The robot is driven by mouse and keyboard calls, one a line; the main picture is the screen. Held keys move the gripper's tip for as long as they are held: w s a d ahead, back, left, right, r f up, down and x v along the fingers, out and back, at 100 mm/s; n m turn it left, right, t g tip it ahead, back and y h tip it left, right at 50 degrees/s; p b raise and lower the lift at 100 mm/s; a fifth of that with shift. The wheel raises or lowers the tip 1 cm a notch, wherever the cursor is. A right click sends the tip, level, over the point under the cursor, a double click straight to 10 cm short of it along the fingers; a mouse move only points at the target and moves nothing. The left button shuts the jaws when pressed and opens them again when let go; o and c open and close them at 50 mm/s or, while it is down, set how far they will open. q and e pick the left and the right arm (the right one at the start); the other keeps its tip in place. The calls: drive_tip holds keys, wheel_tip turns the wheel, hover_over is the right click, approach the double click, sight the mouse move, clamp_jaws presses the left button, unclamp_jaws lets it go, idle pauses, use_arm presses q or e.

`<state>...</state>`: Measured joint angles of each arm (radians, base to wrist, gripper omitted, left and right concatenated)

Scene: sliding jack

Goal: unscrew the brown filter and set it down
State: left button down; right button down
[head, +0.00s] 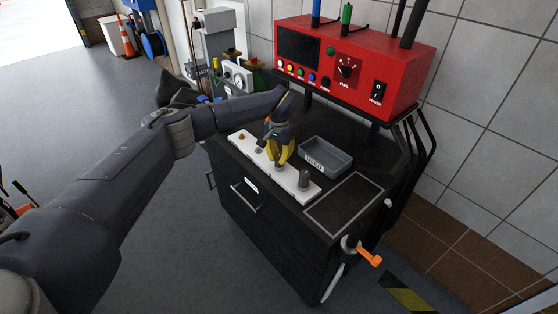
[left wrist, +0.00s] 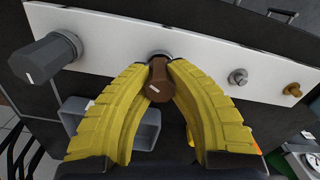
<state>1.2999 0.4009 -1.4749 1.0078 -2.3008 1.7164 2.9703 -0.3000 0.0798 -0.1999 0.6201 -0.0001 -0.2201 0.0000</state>
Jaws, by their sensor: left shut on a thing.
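The brown filter (left wrist: 158,84) has a small white mark on it and sits at a grey fitting (left wrist: 158,54) on the white strip (head: 313,190). My left gripper (head: 280,160) has yellow fingers shut on the filter from both sides. In the left wrist view the fingertips (left wrist: 159,68) meet the filter close to the strip. In the head view the fingers mostly hide the filter. Whether its thread is engaged cannot be seen. My right gripper is in neither view.
On the strip stand a large grey knob (head: 304,180), a small grey fitting (head: 259,150) and a small brass-brown fitting (head: 241,136). A grey tray (head: 338,166) lies beside the strip on the black cabinet top. A red power unit (head: 350,62) stands behind. An outlined panel (head: 343,204) is clear.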

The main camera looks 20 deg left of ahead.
use_arm(q)
drive_tip(key=c, duration=1.3)
unclamp_jaws()
drive_tip(key=m, duration=1.1)
drive_tip(key=shift+m, duration=0.3)
drive_tip(key=m, duration=0.7)
drive_tip(key=shift+m, duration=0.3)
drive_tip(key=m, duration=0.7)
